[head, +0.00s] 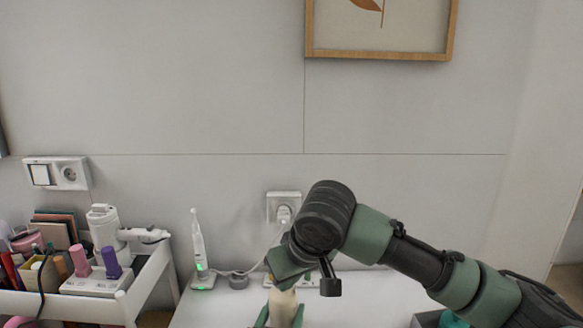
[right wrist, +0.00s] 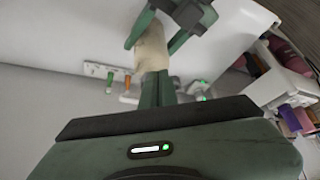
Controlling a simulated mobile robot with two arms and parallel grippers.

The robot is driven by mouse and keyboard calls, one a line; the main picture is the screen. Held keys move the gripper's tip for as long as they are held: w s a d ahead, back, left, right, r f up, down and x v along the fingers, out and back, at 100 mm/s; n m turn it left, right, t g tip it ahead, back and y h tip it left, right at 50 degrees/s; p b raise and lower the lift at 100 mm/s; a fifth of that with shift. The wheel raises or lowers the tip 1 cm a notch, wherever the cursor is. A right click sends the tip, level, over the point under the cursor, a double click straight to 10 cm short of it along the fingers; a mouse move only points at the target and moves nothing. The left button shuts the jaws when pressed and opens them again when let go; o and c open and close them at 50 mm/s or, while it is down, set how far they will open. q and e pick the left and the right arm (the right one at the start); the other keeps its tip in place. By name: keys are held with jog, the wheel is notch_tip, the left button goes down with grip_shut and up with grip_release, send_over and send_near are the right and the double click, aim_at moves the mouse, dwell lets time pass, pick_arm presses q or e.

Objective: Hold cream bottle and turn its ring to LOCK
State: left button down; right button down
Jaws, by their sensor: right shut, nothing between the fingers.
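The cream bottle (head: 283,300), beige, shows at the bottom edge of the head view. It also shows at the top of the right wrist view (right wrist: 151,48). My left gripper (head: 281,318) has a green finger on each side of the bottle and appears to grip it; its arm is out of view. My right gripper (head: 284,277) is directly over the bottle. Its fingers (right wrist: 158,78) are shut and empty, with their tips close to the bottle's end; I cannot tell whether they touch it. The ring and its LOCK mark cannot be made out.
An electric toothbrush (head: 198,250) stands on the white table at left. A power strip (head: 348,280) lies behind my right gripper, below a wall socket (head: 283,205). A white cart (head: 150,277) with cosmetics is at far left.

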jog(key=shift+f, duration=0.95)
jog(key=shift+w, duration=0.2)
jog(key=shift+d, duration=0.2)
jog(key=shift+w+d, duration=0.4)
jog(key=shift+d, duration=0.3)
jog(key=shift+w+d+r, duration=0.1)
jog(key=shift+w+d, duration=0.05)
jog(key=shift+d, duration=0.1)
jog(key=shift+s+d, duration=0.1)
jog(key=shift+s, duration=0.1)
notch_tip(320, 180, up, 6)
dwell(0.5)
